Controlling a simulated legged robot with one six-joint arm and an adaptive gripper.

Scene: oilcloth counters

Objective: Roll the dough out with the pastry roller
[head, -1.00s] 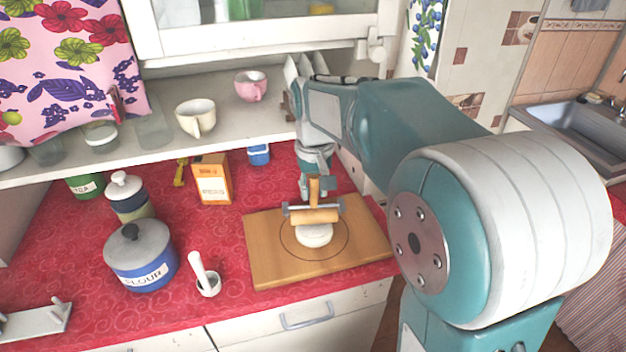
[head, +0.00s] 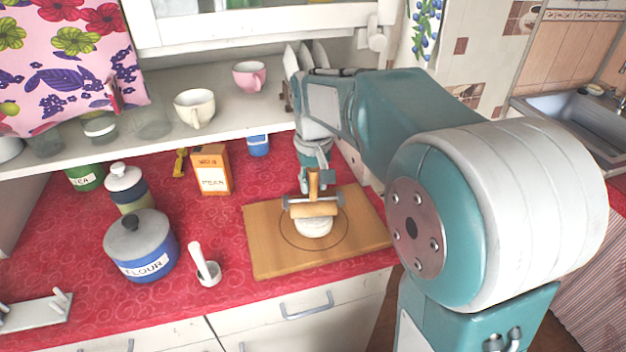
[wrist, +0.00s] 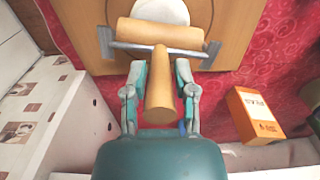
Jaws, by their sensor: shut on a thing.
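The pastry roller is a small wooden roller (head: 314,210) in a grey metal frame with a wooden handle (wrist: 160,88). My gripper (wrist: 160,82) is shut on this handle, one finger on each side. The roller barrel also shows in the wrist view (wrist: 160,34), lying across the near edge of the dough. The dough (head: 312,228) is a pale round lump on the wooden board (head: 268,250); it also shows in the wrist view (wrist: 162,11), partly hidden by the barrel. A dark circle is marked on the board around the dough. Whether the barrel presses on the dough or hovers is unclear.
A blue flour pot (head: 140,255), a mortar with white pestle (head: 206,268) and an orange box (head: 212,170) stand left of the board on the red cloth. A shelf with cups (head: 194,108) overhangs the back. Red counter between mortar and board is clear.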

